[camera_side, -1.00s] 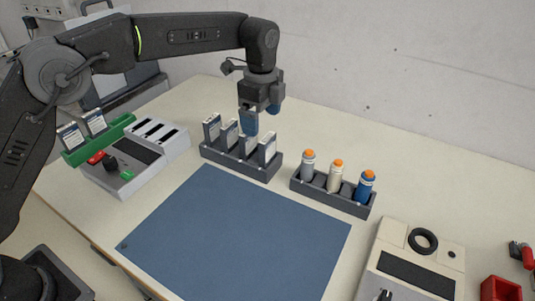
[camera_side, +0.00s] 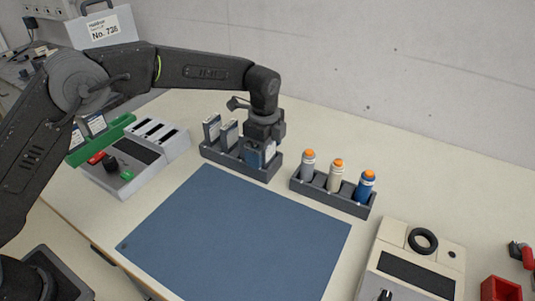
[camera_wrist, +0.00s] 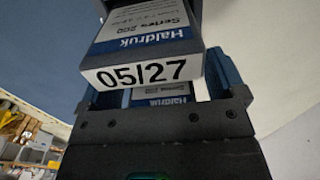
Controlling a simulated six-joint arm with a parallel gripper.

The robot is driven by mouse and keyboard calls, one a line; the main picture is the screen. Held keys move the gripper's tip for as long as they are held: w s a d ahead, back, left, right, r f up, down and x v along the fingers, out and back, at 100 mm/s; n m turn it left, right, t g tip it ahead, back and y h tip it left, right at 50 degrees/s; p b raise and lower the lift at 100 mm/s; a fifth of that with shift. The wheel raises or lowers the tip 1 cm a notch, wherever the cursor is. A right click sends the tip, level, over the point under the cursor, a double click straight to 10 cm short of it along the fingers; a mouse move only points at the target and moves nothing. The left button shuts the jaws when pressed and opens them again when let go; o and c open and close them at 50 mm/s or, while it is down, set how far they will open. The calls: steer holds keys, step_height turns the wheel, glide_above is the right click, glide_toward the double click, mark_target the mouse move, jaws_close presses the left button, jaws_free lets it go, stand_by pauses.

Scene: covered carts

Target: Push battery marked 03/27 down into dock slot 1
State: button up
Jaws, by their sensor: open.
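No marking 03/27 is readable in either view. In the wrist view a battery marked 05/27 (camera_wrist: 142,73) shows beyond my gripper (camera_wrist: 162,88). A second battery label (camera_wrist: 160,97) shows between the two blue fingers, its date hidden. In the side view my gripper (camera_side: 260,152) is open and low over the right part of the dark battery rack (camera_side: 222,156). Two batteries, one (camera_side: 212,128) and another (camera_side: 229,134), stand upright left of it. My gripper largely hides the rack's right end. The grey dock (camera_side: 135,158) with dark slots is at the left; slot numbers are unreadable.
A green rack (camera_side: 104,141) with two batteries stands behind the dock. A rack (camera_side: 330,193) of orange-capped bottles is right of the battery rack. A beige device (camera_side: 410,262) and red bin (camera_side: 500,289) stand at right. The blue mat (camera_side: 235,235) is clear.

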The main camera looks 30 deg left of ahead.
steer(key=c, duration=1.1)
step_height(320, 180, up, 17)
steer(key=s+a, duration=0.1)
steer(key=a, duration=2.7)
steer(key=s+a, duration=0.5)
steer(key=a, duration=0.5)
steer(key=shift+s+f, duration=0.15)
steer(key=shift+f, duration=2.15)
